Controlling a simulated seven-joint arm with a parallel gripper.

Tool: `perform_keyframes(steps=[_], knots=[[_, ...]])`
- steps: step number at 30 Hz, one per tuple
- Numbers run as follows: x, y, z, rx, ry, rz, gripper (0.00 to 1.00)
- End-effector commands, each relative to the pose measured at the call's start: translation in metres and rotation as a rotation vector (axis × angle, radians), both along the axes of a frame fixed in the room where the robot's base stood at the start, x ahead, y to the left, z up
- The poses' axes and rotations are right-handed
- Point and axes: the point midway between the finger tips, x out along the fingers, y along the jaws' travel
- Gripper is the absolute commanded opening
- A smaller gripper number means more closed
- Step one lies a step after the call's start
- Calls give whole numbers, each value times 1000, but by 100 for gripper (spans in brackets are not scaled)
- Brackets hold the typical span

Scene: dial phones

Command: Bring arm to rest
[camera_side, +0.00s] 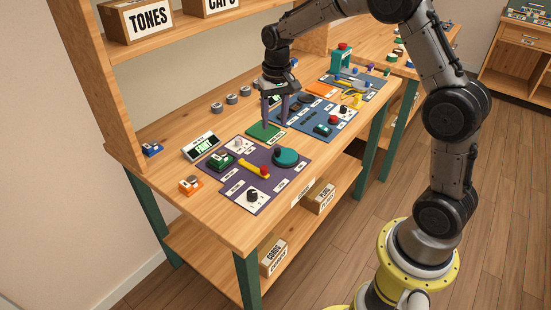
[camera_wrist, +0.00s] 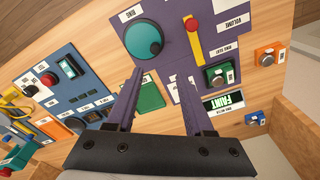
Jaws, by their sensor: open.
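My gripper (camera_side: 274,108) hangs above the workbench (camera_side: 215,219), over the gap between the purple panel (camera_side: 242,197) and the blue panel (camera_side: 322,129). In the wrist view its two fingers (camera_wrist: 129,105) are apart with nothing between them but a view of the green pad (camera_wrist: 151,95). The green pad also shows in the side view (camera_side: 261,132), below the fingers. Whether the fingertips touch anything below is hard to tell.
A small display reading FAINT (camera_side: 202,147) stands behind the purple panel. Grey round pieces (camera_side: 231,99) line the bench's back. An orange button box (camera_side: 190,185) and a blue one (camera_side: 152,150) sit at the left. A shelf with a TONES box (camera_side: 140,20) rises behind.

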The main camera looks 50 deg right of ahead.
Motion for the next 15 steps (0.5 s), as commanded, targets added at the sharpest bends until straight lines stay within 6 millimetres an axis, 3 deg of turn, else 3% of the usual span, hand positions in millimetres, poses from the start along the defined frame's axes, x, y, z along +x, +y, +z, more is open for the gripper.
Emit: perform_keyframes(steps=[2,6,10,15], knots=[[-3,10,37,-13,-70,20,52],[-34,31,97,-30,-180,63,52],[-78,49,138,-45,-269,121,52],[-146,68,167,-67,-371,213,52]])
